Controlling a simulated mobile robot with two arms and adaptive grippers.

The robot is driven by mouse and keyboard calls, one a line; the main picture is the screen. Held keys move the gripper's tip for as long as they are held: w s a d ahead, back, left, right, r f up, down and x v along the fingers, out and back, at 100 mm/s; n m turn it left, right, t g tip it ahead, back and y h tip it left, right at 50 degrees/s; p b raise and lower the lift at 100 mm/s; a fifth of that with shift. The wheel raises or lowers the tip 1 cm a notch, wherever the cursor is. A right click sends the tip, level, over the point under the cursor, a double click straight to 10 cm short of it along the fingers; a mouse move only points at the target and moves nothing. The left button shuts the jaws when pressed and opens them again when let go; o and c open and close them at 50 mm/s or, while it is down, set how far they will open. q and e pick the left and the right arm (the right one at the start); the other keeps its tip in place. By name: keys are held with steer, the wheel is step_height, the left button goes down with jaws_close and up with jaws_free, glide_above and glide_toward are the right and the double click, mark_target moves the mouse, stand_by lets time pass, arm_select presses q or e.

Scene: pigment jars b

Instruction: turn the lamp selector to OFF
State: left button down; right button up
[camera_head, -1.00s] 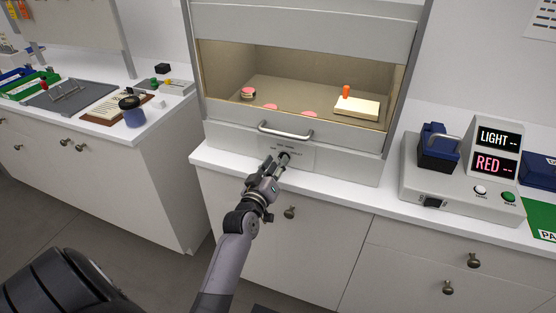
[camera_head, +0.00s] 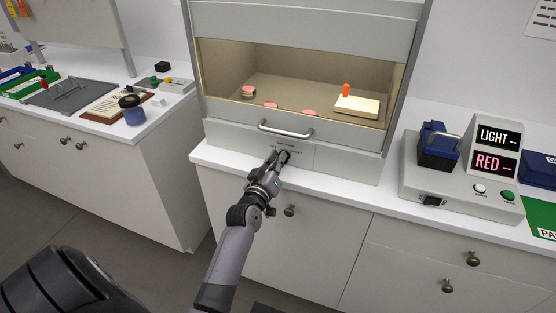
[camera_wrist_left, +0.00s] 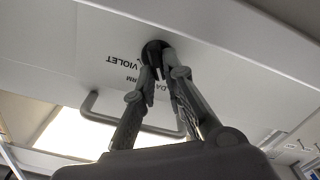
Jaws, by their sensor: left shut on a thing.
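The lamp selector (camera_wrist_left: 152,47) is a small dark round knob on the light front panel (camera_head: 235,137) below the cabinet's opening. In the left wrist view the words VIOLET, WARM and part of DAY show beside it, upside down; no OFF mark can be made out. My left gripper (camera_head: 281,155) is at the panel below the bar handle. In the left wrist view its two fingers (camera_wrist_left: 158,62) are closed on the knob from both sides. The fingers partly hide the knob, and its pointer cannot be read. My right gripper is not in view.
The bar handle (camera_head: 285,131) sits just above the gripper. The lit cabinet holds pink-topped discs (camera_head: 309,113) and a cream block (camera_head: 357,106) with an orange piece. A grey instrument (camera_head: 462,188) reading LIGHT and RED stands right; a side bench (camera_head: 172,118) stands left.

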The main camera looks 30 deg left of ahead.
arm_select(q)
steer(key=shift+n, duration=0.4)
steer(key=shift+a+f+n+p, duration=0.1)
steer(key=shift+n+p, duration=0.25)
steer(key=shift+n, duration=0.85)
steer(key=shift+a+f+n+p, duration=0.1)
steer(key=shift+n+p, duration=0.2)
steer(key=shift+n, duration=0.9)
steer(key=c, duration=1.7)
jaws_free()
steer(key=shift+o, duration=0.2)
steer(key=shift+s, duration=0.15)
steer(key=v, duration=1.2)
steer(key=shift+d, duration=0.1)
